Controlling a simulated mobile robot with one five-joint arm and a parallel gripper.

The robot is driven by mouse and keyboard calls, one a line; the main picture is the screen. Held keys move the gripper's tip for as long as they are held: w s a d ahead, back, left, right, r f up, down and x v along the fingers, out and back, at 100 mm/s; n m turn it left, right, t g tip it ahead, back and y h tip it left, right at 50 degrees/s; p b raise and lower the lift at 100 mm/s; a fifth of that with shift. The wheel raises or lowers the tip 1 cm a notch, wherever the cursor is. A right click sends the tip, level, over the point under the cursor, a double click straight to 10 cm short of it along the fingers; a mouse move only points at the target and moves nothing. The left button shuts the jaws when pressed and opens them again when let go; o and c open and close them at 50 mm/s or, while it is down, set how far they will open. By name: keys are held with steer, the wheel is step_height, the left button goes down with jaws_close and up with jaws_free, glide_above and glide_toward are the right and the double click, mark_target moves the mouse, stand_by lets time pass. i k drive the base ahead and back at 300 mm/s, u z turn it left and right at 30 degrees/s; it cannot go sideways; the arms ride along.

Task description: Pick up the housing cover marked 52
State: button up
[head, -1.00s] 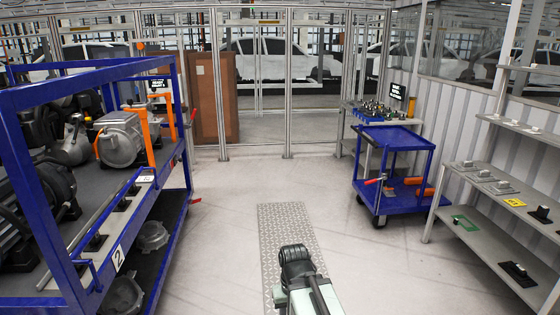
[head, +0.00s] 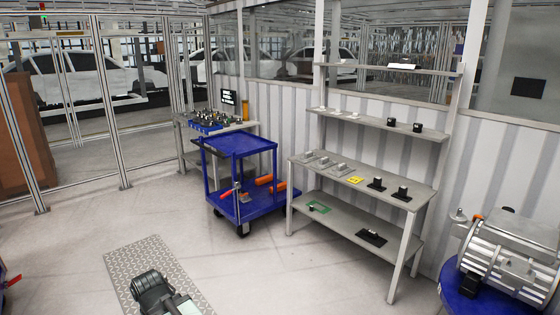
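No marking 52 can be read in the head view, so I cannot tell which piece is the housing cover. Small grey parts (head: 325,161) lie in a row on the middle shelf of the grey rack (head: 297,203) at the right. Two black-based parts, one (head: 376,185) left of the other (head: 402,194), sit on the same shelf beside a yellow label (head: 355,180). My arm shows at the bottom, left of centre, well short of the rack. I see no gripper fingers.
A blue cart (head: 240,145) with orange-handled items stands left of the rack. A workbench (head: 188,158) with a dark sign is behind it. A large grey motor (head: 505,258) on a blue round stand (head: 455,290) is at the right. The floor before the rack is clear.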

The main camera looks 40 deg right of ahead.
mark_target(342, 169)
steer(key=z, duration=1)
steer(key=i, duration=3.9)
steer(key=z, duration=1.6)
